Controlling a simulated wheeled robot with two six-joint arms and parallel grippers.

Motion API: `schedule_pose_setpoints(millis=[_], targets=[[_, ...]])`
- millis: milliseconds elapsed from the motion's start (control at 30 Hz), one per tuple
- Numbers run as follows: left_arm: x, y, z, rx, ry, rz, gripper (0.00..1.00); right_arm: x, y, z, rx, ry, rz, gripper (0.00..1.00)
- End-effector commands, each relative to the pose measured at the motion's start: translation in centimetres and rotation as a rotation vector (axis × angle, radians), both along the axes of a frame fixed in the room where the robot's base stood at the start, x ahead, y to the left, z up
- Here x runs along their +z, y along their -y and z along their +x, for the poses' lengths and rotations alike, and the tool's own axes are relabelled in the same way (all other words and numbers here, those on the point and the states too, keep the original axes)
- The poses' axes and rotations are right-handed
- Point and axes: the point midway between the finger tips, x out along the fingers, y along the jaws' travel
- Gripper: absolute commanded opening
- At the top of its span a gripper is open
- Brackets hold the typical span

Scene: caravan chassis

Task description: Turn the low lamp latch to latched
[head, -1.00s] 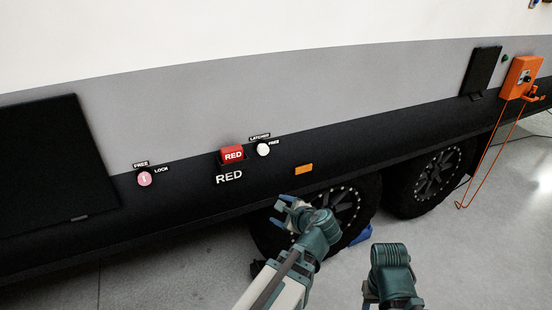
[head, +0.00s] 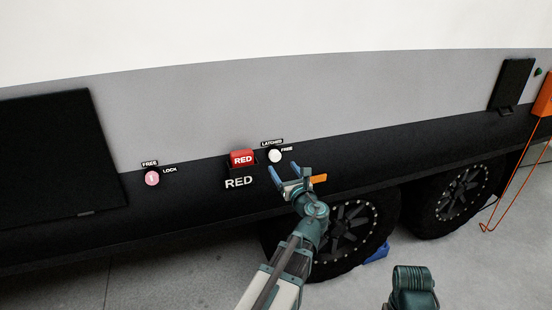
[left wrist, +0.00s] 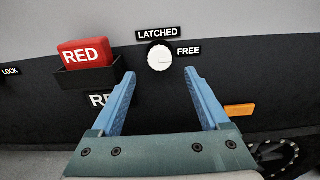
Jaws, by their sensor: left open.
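The low lamp latch is a round white knob (head: 275,156) on the caravan's side, with a LATCHED label (head: 272,143) above it and a FREE label (head: 287,149) to its right. It also shows in the left wrist view (left wrist: 160,57), where its small marks are too fine to read surely. My left gripper (head: 284,169) is open and empty, just below the knob and apart from it. In the left wrist view its blue fingers (left wrist: 165,85) point toward the wall on either side below the knob. My right gripper is not in view; only part of that arm shows at the bottom.
A red block (head: 242,158) marked RED sits in a black holder left of the knob. A pink knob (head: 152,178) with FREE and LOCK labels is farther left. An orange reflector (left wrist: 240,110) lies to the lower right. Wheels (head: 345,235) stand below.

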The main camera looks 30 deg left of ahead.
Motion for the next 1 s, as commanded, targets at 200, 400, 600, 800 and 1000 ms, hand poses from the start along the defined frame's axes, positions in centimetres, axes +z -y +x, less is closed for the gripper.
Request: schedule_pose_setpoints(millis=[200, 400, 600, 800, 1000], targets=[[0.0, -3.4, 3.1, 0.003, 0.001, -0.001, 0.79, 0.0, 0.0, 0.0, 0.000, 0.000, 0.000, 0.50], [0.0, -5.3, 4.7, 0.002, 0.000, -0.001, 0.79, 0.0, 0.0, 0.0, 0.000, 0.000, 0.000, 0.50], [0.0, -6.0, 5.2, -0.001, 0.000, -0.001, 0.79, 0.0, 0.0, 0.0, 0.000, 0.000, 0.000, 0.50], [0.0, -6.1, 5.2, -0.001, 0.001, -0.002, 0.79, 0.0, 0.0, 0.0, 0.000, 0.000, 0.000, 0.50], [0.0, -6.1, 5.2, 0.000, 0.001, -0.002, 0.59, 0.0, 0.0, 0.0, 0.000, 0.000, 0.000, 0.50]])
